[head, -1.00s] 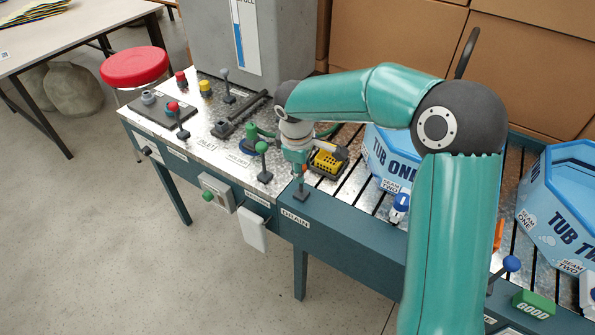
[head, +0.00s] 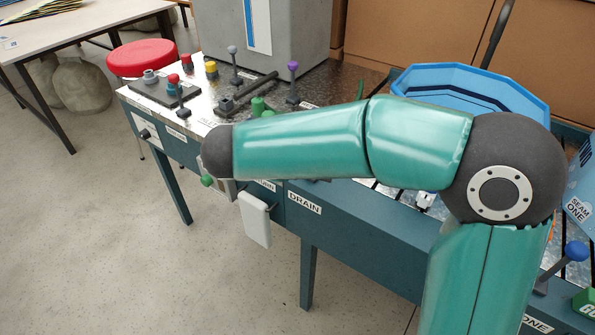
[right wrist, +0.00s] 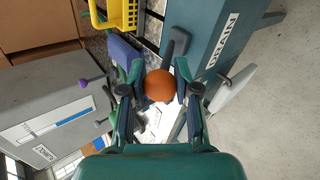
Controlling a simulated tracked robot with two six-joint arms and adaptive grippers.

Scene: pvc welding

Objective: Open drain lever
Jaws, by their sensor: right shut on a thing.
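The drain lever's orange ball knob (right wrist: 160,86) sits between the fingertips of my right gripper (right wrist: 158,87) in the right wrist view. The gripper is shut on it. A dark lever stem (right wrist: 175,44) shows just beyond the knob, against the bench side. The DRAIN label (right wrist: 221,41) is on the teal bench side; it also shows in the head view (head: 304,203). In the head view my right forearm covers the lever and the gripper. My left gripper is in neither view.
A purple-knobbed lever (head: 293,78) and a grey-knobbed lever (head: 233,62) stand on the metal bench top. A blue tub (head: 470,85) is at the back right. A white box (head: 255,219) hangs on the bench front. A yellow basket (right wrist: 118,14) lies near the lever.

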